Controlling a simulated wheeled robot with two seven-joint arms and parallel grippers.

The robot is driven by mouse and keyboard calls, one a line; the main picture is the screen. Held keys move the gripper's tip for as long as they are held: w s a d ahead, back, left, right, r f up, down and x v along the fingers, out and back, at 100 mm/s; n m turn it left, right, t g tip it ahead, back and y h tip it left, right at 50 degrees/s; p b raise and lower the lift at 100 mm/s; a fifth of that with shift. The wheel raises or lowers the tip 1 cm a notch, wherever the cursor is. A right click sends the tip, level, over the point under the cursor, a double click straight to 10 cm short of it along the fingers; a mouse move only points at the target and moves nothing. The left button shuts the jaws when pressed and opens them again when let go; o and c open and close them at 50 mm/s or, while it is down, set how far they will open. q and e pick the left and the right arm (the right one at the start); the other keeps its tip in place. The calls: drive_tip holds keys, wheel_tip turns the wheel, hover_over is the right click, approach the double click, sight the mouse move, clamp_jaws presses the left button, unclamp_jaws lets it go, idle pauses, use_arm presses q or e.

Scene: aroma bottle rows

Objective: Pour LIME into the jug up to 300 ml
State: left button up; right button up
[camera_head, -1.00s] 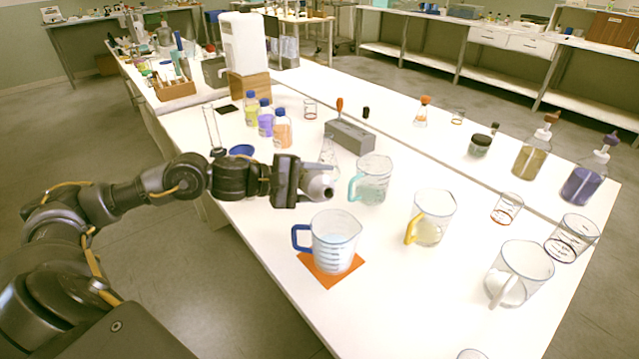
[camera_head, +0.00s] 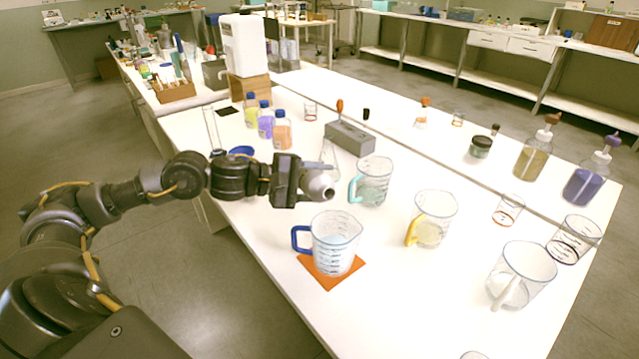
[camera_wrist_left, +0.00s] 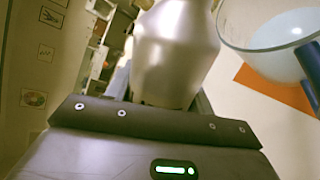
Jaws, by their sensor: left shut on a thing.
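The clear jug with a blue handle (camera_head: 335,245) stands upright on an orange mat (camera_head: 318,276). It holds some pale liquid, but its level against the marks cannot be read. The jug's rim and handle show at the right of the left wrist view (camera_wrist_left: 270,35). No stream is clearly visible. My right gripper is out of view.
A teal-handled jug (camera_head: 374,184), a yellow-handled jug (camera_head: 433,222) and a clear-handled jug (camera_head: 522,276) stand to the right. A grey block (camera_head: 349,138) and several small coloured bottles (camera_head: 282,130) stand behind. The table front beside the mat is clear.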

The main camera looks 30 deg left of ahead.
use_arm(q)
drive_tip(key=shift+r, duration=0.1)
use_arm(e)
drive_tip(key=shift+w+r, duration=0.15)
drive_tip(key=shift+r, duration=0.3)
use_arm(q)
drive_tip(key=shift+f+b, duration=0.25)
drive_tip(key=shift+b, duration=0.6)
drive_tip(key=shift+r, duration=0.1)
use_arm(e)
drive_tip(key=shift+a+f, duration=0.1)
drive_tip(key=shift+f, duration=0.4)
use_arm(q)
drive_tip(key=shift+r+b, duration=0.25)
drive_tip(key=shift+b, duration=0.7)
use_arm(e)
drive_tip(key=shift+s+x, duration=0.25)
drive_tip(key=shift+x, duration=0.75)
use_arm(q)
drive_tip(key=shift+s+d+r+m+y+b, duration=0.25)
drive_tip(key=shift+r+m+b, duration=0.4)
drive_tip(key=shift+b, duration=0.75)
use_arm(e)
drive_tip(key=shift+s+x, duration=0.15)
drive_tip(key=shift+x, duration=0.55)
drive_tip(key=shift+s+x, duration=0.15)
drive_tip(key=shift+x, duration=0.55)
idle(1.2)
